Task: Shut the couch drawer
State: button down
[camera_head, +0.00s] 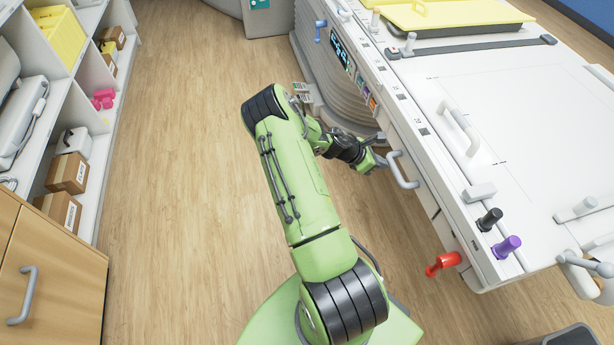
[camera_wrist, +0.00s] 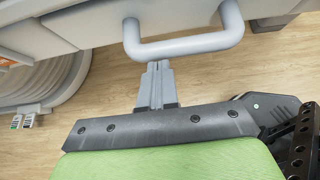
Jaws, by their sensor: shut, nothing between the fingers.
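The white couch (camera_head: 520,120) fills the right side in the head view. A grey loop handle (camera_head: 402,172) sticks out from the drawer front (camera_head: 424,172) low on the couch's near side. How far the drawer stands out is hard to tell. In the wrist view the same handle (camera_wrist: 190,47) crosses the top, fixed to a pale panel (camera_wrist: 90,22). My gripper (camera_head: 380,161) is beside the handle. In the wrist view its fingers (camera_wrist: 157,68) are shut and empty, with tips close to the handle bar's left part. I cannot tell whether they touch it.
A red knob (camera_head: 443,263) juts from the couch's lower edge, with black (camera_head: 489,219) and purple (camera_head: 507,246) knobs nearby. A grey ribbed column (camera_head: 325,70) stands behind my arm. Shelves (camera_head: 75,130) line the left. The wooden floor between is clear.

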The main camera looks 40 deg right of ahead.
jog(key=shift+s+d+r, duration=0.2)
jog(key=shift+s+d, duration=0.05)
jog(key=shift+s, duration=0.05)
jog(key=shift+w+a, duration=0.1)
jog(key=w+a+r+p, duration=0.2)
jog(key=w+a+r, duration=0.3)
jog(key=a, duration=0.5)
jog(key=shift+w+a, duration=0.2)
jog(key=shift+w, duration=0.45)
jog(key=shift+r, duration=0.1)
